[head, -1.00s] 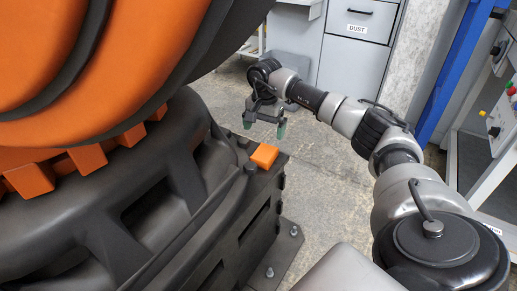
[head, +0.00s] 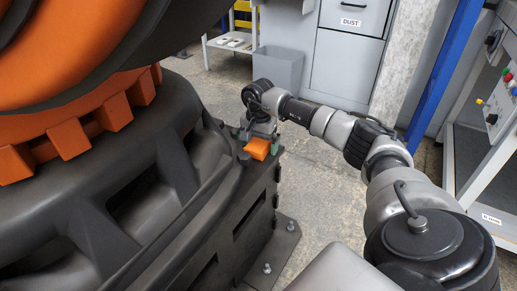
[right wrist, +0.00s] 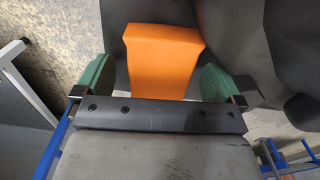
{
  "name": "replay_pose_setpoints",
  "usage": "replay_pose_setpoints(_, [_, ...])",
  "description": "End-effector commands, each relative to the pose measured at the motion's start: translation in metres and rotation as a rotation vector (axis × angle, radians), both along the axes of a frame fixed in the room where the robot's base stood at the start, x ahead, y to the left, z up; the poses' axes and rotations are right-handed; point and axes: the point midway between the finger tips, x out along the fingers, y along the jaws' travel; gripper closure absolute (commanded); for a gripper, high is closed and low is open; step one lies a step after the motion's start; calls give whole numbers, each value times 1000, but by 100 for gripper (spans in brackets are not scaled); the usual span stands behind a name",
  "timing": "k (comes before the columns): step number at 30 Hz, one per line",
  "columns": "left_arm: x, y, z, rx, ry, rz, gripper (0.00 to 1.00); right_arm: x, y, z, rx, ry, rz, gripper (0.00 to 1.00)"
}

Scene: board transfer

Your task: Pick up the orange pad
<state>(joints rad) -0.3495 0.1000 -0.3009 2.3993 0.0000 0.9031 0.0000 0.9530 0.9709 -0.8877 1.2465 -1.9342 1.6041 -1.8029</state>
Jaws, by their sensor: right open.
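The orange pad (head: 258,149) sits on the corner ledge of a large dark machine base. It also shows in the right wrist view (right wrist: 162,58), between my green fingertips. My right gripper (head: 257,135) is at the pad, behind it in the head view. In the right wrist view my right gripper (right wrist: 158,82) is open, with one finger on each side of the pad and small gaps beside it. Part of the pad's near end is hidden by the gripper body. My left gripper is not in view.
The dark machine base (head: 150,210) with its orange upper body (head: 60,100) fills the left. A grey bin (head: 277,70), a cabinet marked DUST (head: 352,50) and a blue post (head: 445,80) stand behind. Open concrete floor (head: 325,190) lies right of the base.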

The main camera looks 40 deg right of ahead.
Motion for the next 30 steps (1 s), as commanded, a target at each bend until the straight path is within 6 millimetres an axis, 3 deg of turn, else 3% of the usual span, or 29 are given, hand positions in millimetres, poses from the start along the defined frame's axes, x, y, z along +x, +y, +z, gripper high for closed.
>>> replay_pose_setpoints(9, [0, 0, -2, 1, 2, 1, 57, 0, 0, -6, 0, -2, 0, 1])
replay_pose_setpoints(20, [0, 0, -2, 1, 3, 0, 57, 0, 0, -6, -1, -1, 0, 54])
replay_pose_setpoints(30, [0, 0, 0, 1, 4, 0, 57, 0, 0, 0, 0, -2, 0, 54])
